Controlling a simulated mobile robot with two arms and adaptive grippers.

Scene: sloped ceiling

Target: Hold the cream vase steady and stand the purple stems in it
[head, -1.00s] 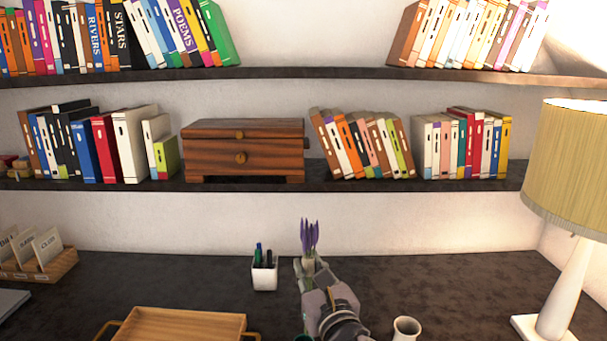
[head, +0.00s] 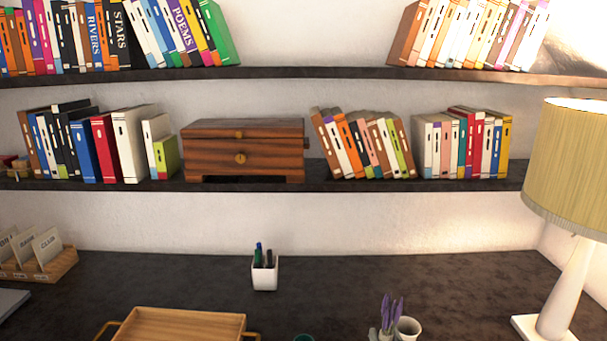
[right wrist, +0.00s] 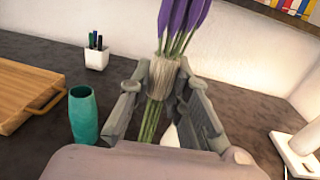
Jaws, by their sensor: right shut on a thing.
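The purple stems (head: 391,308) are a bunch with purple tops, a pale wrap and green stalks. They also show in the right wrist view (right wrist: 182,22). My right gripper (right wrist: 165,80) is shut on the wrap, with the bunch roughly upright and the stalks hanging below. The cream vase (head: 407,327) stands at the bottom edge of the head view, its open mouth just right of the bunch. A pale shape behind the stalks in the right wrist view may be the vase, mostly hidden. My left gripper is not in view.
A teal cup (right wrist: 84,115) stands left of my right gripper. A wooden tray (head: 180,323) lies at the left, a white pen holder (head: 264,276) further back. A lamp (head: 568,230) stands at the right. The desk between vase and lamp is clear.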

